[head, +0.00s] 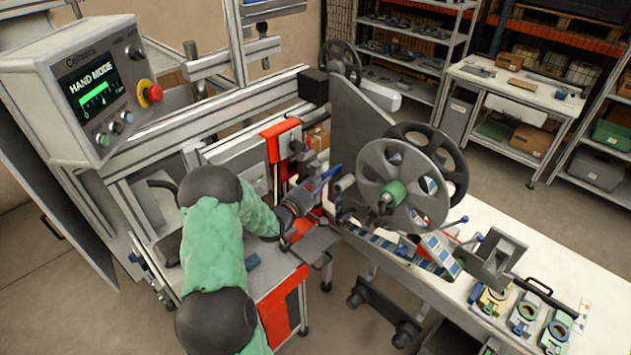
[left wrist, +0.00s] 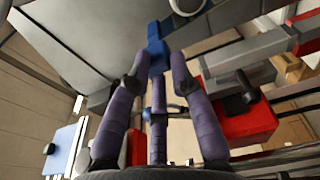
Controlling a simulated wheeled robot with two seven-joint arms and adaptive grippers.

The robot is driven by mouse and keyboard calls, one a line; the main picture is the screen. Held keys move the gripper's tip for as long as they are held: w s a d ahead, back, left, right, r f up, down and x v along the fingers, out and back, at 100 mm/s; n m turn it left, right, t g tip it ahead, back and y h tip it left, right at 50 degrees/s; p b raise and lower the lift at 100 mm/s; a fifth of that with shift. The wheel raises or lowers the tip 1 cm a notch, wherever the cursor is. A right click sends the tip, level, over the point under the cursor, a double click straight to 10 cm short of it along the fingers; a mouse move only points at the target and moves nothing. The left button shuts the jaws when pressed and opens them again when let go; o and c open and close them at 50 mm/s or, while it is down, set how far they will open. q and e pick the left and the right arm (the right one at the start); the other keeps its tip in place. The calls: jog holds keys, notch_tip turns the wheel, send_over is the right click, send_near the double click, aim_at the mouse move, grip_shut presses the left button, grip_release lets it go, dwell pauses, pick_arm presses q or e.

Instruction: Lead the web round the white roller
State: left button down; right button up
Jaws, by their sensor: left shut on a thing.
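My left gripper (head: 316,188) reaches in from the left, in front of the grey upright plate (head: 358,130). In the left wrist view its purple-grey fingers (left wrist: 158,78) are closed around a blue piece (left wrist: 157,48), which looks like the web's end. In the head view a small blue part shows at the fingertips. A pale roller (head: 346,183) stands just right of the fingertips; I cannot tell whether the blue piece touches it. A blue-and-white patterned web (head: 382,246) runs below the large grey reel (head: 425,185). My right gripper is not in view.
A white bench (head: 478,212) at the right carries a grey block (head: 496,258) and several coloured parts. A control box with a red button (head: 152,94) stands at the upper left. Red-edged machine framing (head: 275,140) lies close behind my left arm.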

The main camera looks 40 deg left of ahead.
pick_arm(q)
jog(key=d, duration=0.7)
dwell(0.3)
jog(key=shift+d+r, duration=0.1)
jog(key=shift+d, duration=0.05)
